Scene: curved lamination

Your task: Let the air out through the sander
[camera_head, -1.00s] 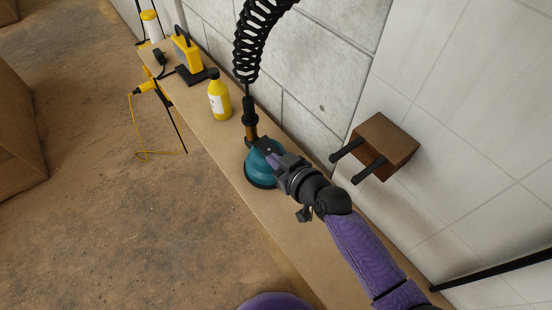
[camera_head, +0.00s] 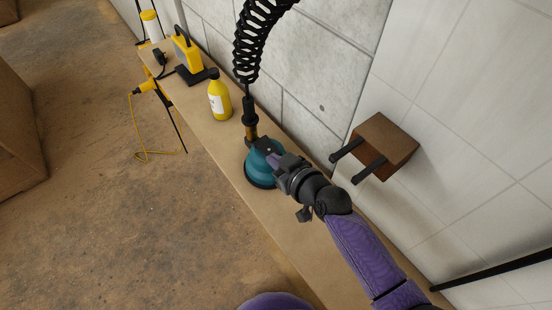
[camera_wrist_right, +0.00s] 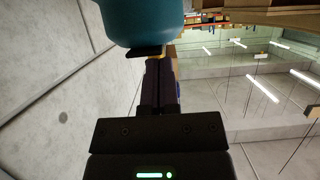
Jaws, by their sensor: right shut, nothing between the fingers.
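The teal sander (camera_head: 258,171) stands on the long wooden bench, with a black pad at its base. A black coiled air hose (camera_head: 250,45) runs down to the fitting on its back. My right gripper (camera_head: 272,159) is shut with nothing between its fingers, its tips at the sander's near right side. In the right wrist view the shut fingers (camera_wrist_right: 157,75) point at the sander's teal body (camera_wrist_right: 145,20), by a dark lever-like part (camera_wrist_right: 146,51) at its edge. I cannot tell whether they touch it. My left gripper is not in view.
A yellow bottle (camera_head: 219,100) stands on the bench (camera_head: 205,150) behind the sander, with a yellow device (camera_head: 187,55) farther back. A wooden block with two black handles (camera_head: 384,146) is on the wall at right. The floor left of the bench is mostly open.

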